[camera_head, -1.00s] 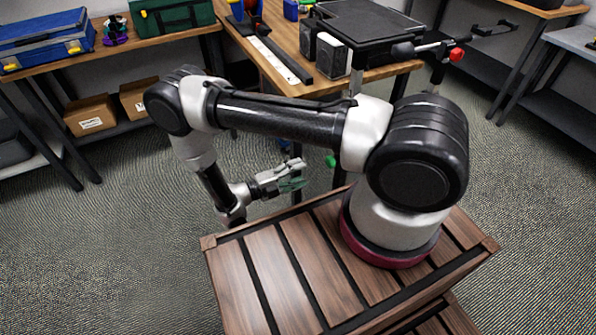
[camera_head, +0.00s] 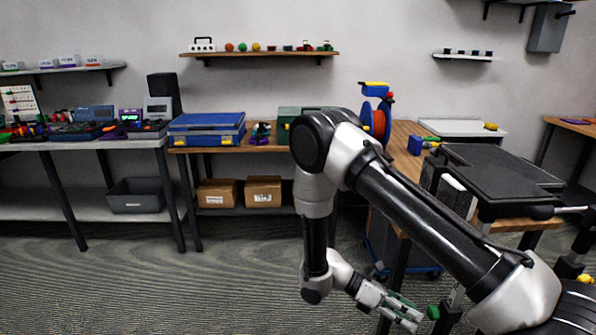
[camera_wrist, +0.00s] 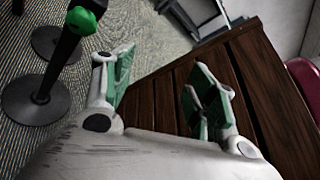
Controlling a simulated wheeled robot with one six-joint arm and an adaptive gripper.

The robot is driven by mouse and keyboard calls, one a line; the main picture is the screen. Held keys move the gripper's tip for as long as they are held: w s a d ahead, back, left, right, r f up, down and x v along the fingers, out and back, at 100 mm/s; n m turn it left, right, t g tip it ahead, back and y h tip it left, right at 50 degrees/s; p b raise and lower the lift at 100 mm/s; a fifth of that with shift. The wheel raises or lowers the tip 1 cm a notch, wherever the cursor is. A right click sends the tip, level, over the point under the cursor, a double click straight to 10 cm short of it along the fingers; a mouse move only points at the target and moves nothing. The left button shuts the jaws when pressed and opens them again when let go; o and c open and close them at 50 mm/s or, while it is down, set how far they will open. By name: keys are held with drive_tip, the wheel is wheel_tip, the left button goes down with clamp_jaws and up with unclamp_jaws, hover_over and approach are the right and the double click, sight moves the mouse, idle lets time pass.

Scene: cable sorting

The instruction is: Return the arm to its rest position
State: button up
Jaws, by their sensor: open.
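My arm is folded in the head view, with its upper link slanting from lower right up to an elbow near the middle and its forearm hanging down. My gripper (camera_head: 402,312) is at the bottom of the head view, pointing right and down. In the wrist view my gripper (camera_wrist: 165,90) shows two green-padded fingers spread apart with nothing between them.
A wooden workbench (camera_head: 222,147) with a blue case (camera_head: 206,130) stands behind. Two cardboard boxes (camera_head: 216,193) (camera_head: 263,191) sit below it. A black-topped table (camera_head: 500,170) is at right. A post with a green knob (camera_wrist: 82,20) stands near my gripper. Open carpet (camera_head: 150,285) lies front left.

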wheel_tip(320, 180, up, 22)
drive_tip(key=s+d+m+t+y, duration=0.1)
drive_tip(key=s+m+t+y, duration=0.1)
drive_tip(key=m+y, duration=1)
drive_tip(key=s+d+r+m+t, duration=0.3)
drive_tip(key=s+r+m+t, duration=0.1)
drive_tip(key=r, duration=0.4)
drive_tip(key=s+d+r+m+t+y, duration=0.1)
drive_tip(key=s+d+r+m+t, duration=0.2)
drive_tip(key=r, duration=0.6)
drive_tip(key=shift+s+d+r+m+t, duration=0.15)
drive_tip(key=shift+s+d+m+t, duration=0.3)
drive_tip(key=shift+d+t, duration=0.3)
